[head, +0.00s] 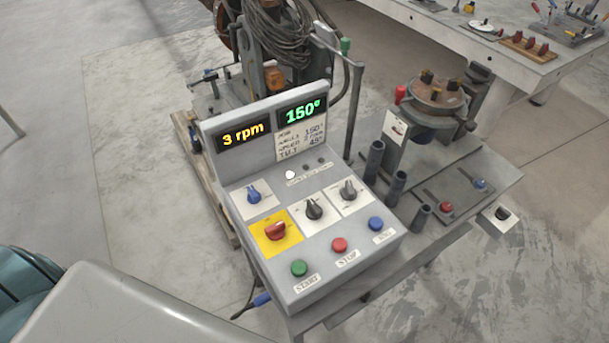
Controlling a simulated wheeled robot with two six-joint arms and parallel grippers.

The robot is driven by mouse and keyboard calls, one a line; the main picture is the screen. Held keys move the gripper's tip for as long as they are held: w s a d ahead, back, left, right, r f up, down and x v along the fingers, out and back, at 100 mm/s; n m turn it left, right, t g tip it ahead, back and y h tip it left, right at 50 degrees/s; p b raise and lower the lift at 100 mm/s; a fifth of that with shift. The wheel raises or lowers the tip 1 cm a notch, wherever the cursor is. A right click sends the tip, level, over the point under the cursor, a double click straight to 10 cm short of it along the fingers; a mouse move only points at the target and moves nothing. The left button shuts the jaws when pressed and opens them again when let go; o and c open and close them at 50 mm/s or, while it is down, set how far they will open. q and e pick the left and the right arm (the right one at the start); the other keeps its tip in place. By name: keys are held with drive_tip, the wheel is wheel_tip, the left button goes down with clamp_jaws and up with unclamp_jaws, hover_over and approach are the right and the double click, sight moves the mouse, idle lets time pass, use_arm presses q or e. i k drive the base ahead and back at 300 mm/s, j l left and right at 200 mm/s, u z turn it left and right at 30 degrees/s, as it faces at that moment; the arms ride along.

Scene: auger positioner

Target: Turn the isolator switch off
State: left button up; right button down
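The isolator switch appears to be the red rotary handle (276,231) on a yellow plate (263,245), at the lower left of the grey control box's sloped face. Its handle lies roughly across the plate, tilted slightly; the markings on the plate are too small to read. The control box (225,191) has two lit displays, one reading 3 rpm (243,135) in amber and one reading 150° (301,111) in green. Neither of my grippers is in the head view. Nothing covers the switch.
Near the switch are a blue knob (254,194), a black knob (314,209), a grey knob (348,190), and green (299,268), red (340,245) and blue (376,223) buttons. Dark upright tubes (374,161) and a positioner (437,99) stand to the right. Floor in front is clear.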

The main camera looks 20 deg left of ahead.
sight(275, 231)
drive_tip(key=k+j+u, duration=0.1)
drive_tip(key=u, duration=0.65)
